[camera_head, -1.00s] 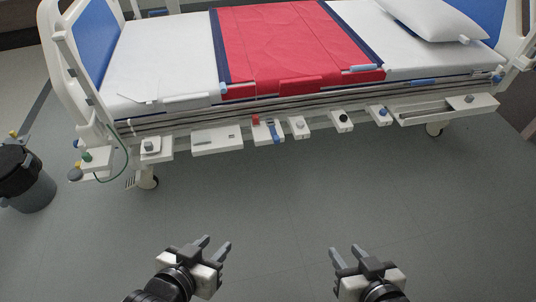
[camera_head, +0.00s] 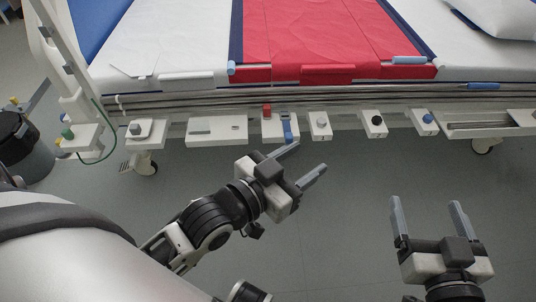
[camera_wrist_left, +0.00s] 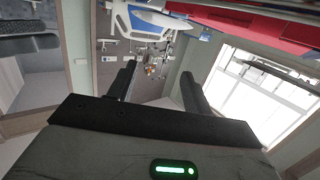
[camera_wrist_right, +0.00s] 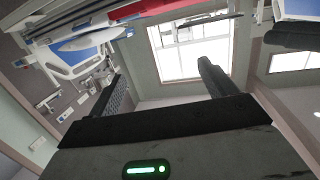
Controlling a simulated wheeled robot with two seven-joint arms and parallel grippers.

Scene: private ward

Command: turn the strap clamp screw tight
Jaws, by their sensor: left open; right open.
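Along the bed's side rail, a white mount (camera_head: 271,136) carries a blue strap (camera_head: 287,128) and a red piece (camera_head: 267,110). This looks like the strap clamp; its screw is too small to make out for sure. My left gripper (camera_head: 310,158) is open and empty, in front of and just below this mount, with its fingers pointing up and right. My right gripper (camera_head: 425,203) is open and empty, farther right and lower, over the floor. Both wrist views show spread fingers with nothing between them.
More white mounts stand along the rail: one with a grey knob (camera_head: 320,122), one with a black knob (camera_head: 377,121), one with a blue knob (camera_head: 427,119). A long tray (camera_head: 515,119) is at right. A bin (camera_head: 22,150) stands at far left.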

